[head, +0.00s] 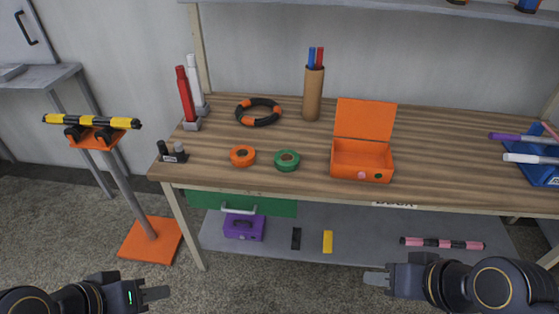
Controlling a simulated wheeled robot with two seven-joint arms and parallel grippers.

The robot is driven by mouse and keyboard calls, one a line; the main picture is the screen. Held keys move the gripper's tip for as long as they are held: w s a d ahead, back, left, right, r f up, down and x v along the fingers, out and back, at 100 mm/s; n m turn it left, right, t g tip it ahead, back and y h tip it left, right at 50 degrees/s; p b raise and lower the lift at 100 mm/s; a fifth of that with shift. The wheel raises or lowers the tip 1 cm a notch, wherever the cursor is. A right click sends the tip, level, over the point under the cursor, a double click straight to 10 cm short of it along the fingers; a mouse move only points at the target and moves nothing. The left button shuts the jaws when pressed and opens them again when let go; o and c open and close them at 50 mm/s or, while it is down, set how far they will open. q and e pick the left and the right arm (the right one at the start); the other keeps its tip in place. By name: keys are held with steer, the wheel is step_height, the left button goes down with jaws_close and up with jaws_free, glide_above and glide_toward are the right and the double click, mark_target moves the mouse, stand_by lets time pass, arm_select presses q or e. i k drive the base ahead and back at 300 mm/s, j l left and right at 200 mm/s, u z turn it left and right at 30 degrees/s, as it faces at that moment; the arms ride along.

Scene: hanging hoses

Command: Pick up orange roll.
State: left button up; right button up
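The orange roll (243,156) lies flat on the wooden table near its front edge, left of a green roll (287,160) with a small gap between them. My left gripper (168,293) is low at the bottom left, in front of the table and well short of the roll. My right gripper (365,278) is low at the bottom right, also in front of the table. Neither gripper touches anything that I can see. The finger gap of each is not clear from this angle.
An open orange box (362,160) stands right of the rolls. Behind them are an orange-and-black ring (258,112) and a brown holder (313,95). A small dark stand (172,153) is at the table's left corner. The table's front edge (300,197) lies between my grippers and the rolls.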

mark_target(239, 162)
steer(key=i+j, duration=0.35)
steer(key=j, duration=0.2)
steer(key=i+j, duration=0.4)
steer(key=j, duration=0.15)
steer(key=i+j+u, duration=0.1)
steer(key=i+j, duration=0.25)
steer(key=j, duration=0.2)
